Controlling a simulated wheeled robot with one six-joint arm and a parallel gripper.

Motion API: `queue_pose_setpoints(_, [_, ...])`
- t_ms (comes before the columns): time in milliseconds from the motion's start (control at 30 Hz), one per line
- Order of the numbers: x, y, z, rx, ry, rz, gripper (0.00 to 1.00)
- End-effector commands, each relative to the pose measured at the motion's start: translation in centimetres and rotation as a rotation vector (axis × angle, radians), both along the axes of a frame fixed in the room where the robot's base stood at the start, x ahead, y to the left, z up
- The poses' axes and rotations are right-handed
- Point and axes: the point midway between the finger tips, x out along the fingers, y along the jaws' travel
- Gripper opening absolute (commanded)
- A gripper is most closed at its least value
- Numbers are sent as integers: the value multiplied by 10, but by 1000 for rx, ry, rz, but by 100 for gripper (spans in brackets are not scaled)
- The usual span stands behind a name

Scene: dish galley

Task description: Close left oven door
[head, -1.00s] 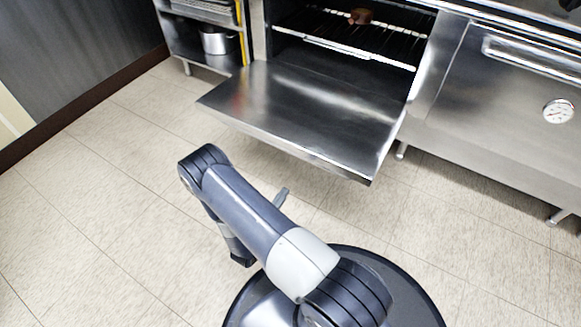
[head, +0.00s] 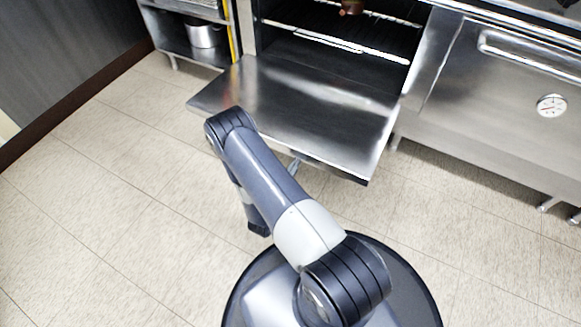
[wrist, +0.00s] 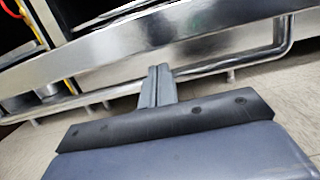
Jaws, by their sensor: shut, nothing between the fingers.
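The left oven door (head: 310,110) is folded down, lying about level in front of the open oven (head: 340,50). In the head view my arm hides part of its near left side. My gripper (head: 294,166) shows as a small grey tip at the door's near edge, partly hidden by my arm. In the wrist view my gripper (wrist: 160,72) is shut and empty. Its fingertips are at the door's handle bar (wrist: 225,65), below the door's front edge (wrist: 150,50). I cannot tell whether they touch it.
A second oven door (head: 495,85) with a long handle and a round dial (head: 551,105) is closed on the right. A pot (head: 203,35) stands on a shelf at the left. Something brown (head: 351,7) is on the oven rack. The tiled floor (head: 110,200) is clear.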

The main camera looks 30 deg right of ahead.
Motion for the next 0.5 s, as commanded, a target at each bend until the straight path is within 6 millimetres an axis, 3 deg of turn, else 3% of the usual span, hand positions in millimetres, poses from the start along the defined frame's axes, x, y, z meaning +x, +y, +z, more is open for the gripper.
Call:
queue_pose_setpoints(100, [-1,-4,9,0,0,0,0])
queue_pose_setpoints(500, [-1,-5,10,0,0,4,0])
